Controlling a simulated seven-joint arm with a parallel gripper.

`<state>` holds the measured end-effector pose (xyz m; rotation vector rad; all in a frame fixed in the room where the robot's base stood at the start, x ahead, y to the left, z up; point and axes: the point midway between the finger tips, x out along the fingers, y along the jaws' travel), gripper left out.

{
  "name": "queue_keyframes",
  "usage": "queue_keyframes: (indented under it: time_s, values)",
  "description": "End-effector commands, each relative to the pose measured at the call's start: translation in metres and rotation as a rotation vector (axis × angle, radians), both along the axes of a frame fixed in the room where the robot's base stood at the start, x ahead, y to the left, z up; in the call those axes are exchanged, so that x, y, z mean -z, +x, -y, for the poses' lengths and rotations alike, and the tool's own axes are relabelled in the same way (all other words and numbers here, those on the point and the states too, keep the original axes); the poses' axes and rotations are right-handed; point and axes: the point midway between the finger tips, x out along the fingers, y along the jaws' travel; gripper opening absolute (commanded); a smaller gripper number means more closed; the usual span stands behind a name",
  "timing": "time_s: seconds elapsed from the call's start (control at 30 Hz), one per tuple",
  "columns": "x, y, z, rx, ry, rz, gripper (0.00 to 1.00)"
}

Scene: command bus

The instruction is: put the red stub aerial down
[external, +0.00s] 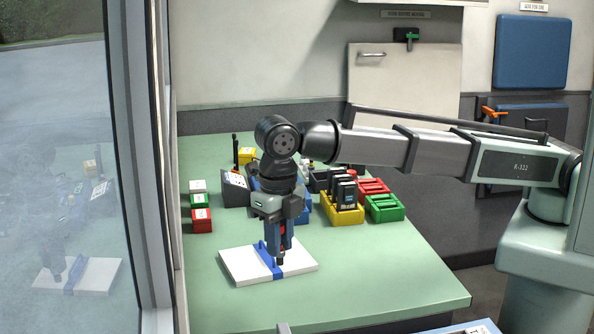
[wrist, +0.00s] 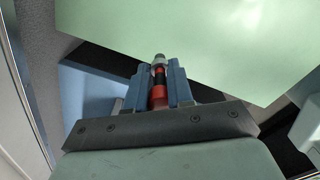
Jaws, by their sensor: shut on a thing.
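The red stub aerial (wrist: 158,92), red with a black band and a pale metal end, is between the two blue fingers of my gripper (wrist: 160,75) in the wrist view. My gripper (external: 279,245) is shut on it. In the external view a little red of the aerial (external: 284,238) shows between the fingers, which hide most of it. The fingers point down over a white board (external: 242,263) with a blue strip across it. I cannot tell whether the aerial's lower end touches the board.
Small white, green and red boxes (external: 202,221) stand left on the green table (external: 400,270). Behind my gripper are a dark grey unit (external: 235,190), a yellow tray (external: 344,211) with dark handsets, and red and green trays (external: 385,208). A window is at left. The right front table is clear.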

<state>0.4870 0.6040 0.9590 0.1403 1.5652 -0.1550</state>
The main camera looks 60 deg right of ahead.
Motion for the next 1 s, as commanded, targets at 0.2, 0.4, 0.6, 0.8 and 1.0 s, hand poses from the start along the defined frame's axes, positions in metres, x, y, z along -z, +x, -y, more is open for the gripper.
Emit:
queue_keyframes:
  time_s: [0.2, 0.4, 0.6, 0.8, 1.0]
  values:
    - [0.001, 0.001, 0.003, -0.094, 0.001, -0.001, 0.0]
    - [0.018, 0.001, 0.004, -0.111, -0.001, -0.002, 0.0]
    - [0.05, 0.001, 0.004, -0.11, -0.001, -0.002, 0.0]
    - [0.066, 0.001, 0.003, -0.11, 0.0, -0.001, 0.0]
    - [0.087, 0.001, 0.003, -0.11, -0.001, -0.002, 0.0]
